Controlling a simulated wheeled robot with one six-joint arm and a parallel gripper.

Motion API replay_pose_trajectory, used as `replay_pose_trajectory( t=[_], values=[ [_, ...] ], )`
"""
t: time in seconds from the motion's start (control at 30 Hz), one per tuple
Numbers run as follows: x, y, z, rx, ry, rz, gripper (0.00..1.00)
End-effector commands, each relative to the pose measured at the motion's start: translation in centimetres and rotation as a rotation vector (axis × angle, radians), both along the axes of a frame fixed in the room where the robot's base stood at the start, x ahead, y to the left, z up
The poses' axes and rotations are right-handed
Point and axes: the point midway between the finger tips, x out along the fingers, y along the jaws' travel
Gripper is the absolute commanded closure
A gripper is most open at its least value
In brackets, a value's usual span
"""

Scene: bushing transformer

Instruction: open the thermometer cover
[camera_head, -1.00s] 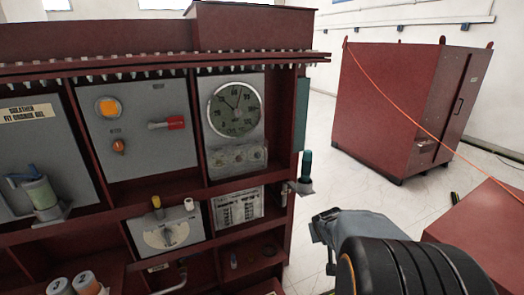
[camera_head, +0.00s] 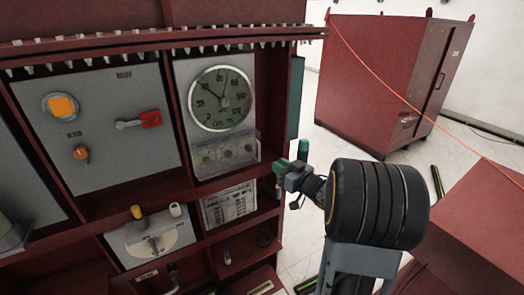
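The round dial thermometer (camera_head: 221,99) with its pale rim is on the grey panel at the upper right of the red cabinet. Below it, a clear box-like cover (camera_head: 246,152) stands out over a row of small round dials; it looks closed. Which part is the thermometer cover is not certain. My gripper (camera_head: 282,172) is small and dark, with a green tip, to the right of and slightly below the clear cover, in front of the cabinet's right edge. It appears apart from the cover and holds nothing I can make out. Its finger opening is too small to judge.
A red-handled switch (camera_head: 147,119) and an orange lamp (camera_head: 60,106) are on the left panel. A labelled plate (camera_head: 229,204) is below the clear cover. A large red cabinet (camera_head: 375,80) stands behind, right.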

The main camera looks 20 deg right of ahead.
Motion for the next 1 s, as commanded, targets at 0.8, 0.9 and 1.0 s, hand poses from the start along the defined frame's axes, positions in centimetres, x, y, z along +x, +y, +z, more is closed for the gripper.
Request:
replay_pose_trajectory(
  t=[0.8, 0.9, 1.0],
  values=[
    [10.6, 3.2, 0.0, -0.001, 0.000, -0.007, 0.80],
    [10.7, 3.2, 0.0, -0.001, 0.001, -0.007, 0.80],
    [10.7, 3.2, 0.0, -0.001, 0.001, -0.007, 0.80]
  ],
)
